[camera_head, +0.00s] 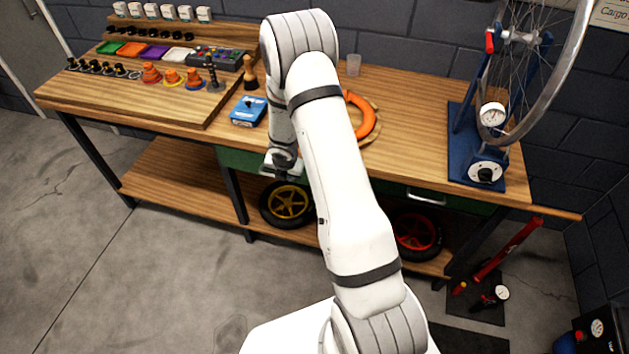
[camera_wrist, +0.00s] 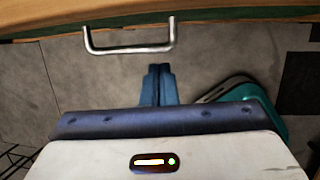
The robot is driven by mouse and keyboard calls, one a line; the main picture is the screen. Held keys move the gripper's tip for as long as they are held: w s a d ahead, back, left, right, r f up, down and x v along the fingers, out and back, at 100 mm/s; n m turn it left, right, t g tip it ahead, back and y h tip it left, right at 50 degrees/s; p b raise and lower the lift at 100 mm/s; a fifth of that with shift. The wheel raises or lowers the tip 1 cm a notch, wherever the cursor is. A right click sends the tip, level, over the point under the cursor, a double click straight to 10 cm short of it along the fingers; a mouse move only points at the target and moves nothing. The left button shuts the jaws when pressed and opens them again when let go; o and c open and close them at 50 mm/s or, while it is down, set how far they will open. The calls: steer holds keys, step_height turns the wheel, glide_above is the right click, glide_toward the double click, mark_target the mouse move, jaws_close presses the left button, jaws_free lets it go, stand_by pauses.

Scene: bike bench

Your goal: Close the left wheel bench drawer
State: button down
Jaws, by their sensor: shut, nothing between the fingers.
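The left drawer's green front (camera_head: 232,157) shows under the bench top, partly hidden behind my arm. No drawer interior shows, and I cannot tell whether it is fully flush. In the wrist view, a thin green strip (camera_wrist: 215,20) runs under the wooden edge, with a silver bar handle (camera_wrist: 130,49) sticking out from it. My gripper (camera_head: 281,170) is in front of the drawer, just below the bench edge. In the wrist view, its blue fingers (camera_wrist: 158,84) are together and empty, pointing at the handle's right part with a small gap.
The wooden bench top (camera_head: 310,146) carries a blue box (camera_head: 248,112) and an orange ring (camera_head: 366,118). The right drawer handle (camera_head: 427,196) is right of my arm. A yellow-rimmed wheel (camera_head: 287,203) and a red-rimmed wheel (camera_head: 416,231) stand below. The floor at left is clear.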

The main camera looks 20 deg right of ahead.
steer(key=s+d+f+m+t+y+b, duration=0.1)
steer(key=s+d+f+t+y+b, duration=0.1)
steer(key=s+f+y+b, duration=0.25)
steer(key=s+d+f+m+t+y+b, duration=0.1)
steer(key=s+d+f+t+y+b, duration=0.15)
steer(key=s+f, duration=0.35)
steer(key=s+d+r+m+t+h+b, duration=0.4)
steer(key=s+d+m+t+b, duration=0.35)
steer(key=t+b, duration=0.2)
steer(key=w+d+b, duration=0.1)
steer(key=w, duration=1.1)
steer(key=shift+w+d+n, duration=0.1)
steer(key=shift+n, duration=0.15)
